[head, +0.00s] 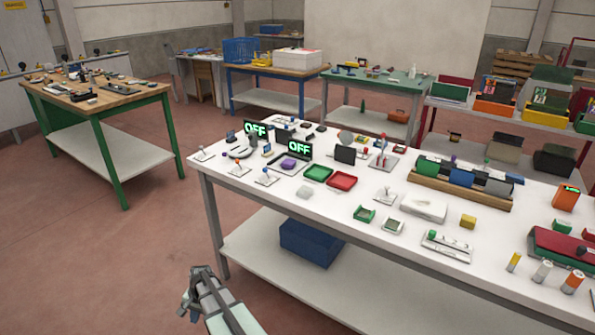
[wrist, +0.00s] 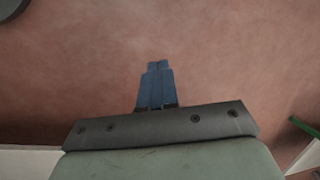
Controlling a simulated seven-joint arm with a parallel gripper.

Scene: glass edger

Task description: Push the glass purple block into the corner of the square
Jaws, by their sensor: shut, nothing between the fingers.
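The purple block (head: 288,163) sits on a flat square (head: 303,168) on the white table, just in front of a black display reading OFF in green. It is small in the head view, and I cannot tell how far it is from the square's corners. My gripper (head: 200,270) is low at the front of the head view, off the table's left front side and well apart from the block. In the wrist view my gripper (wrist: 158,65) has its blue fingers together with nothing between them, over bare reddish floor. The block is not in the wrist view.
The white table's (head: 330,218) front edge lies between my gripper and the block.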

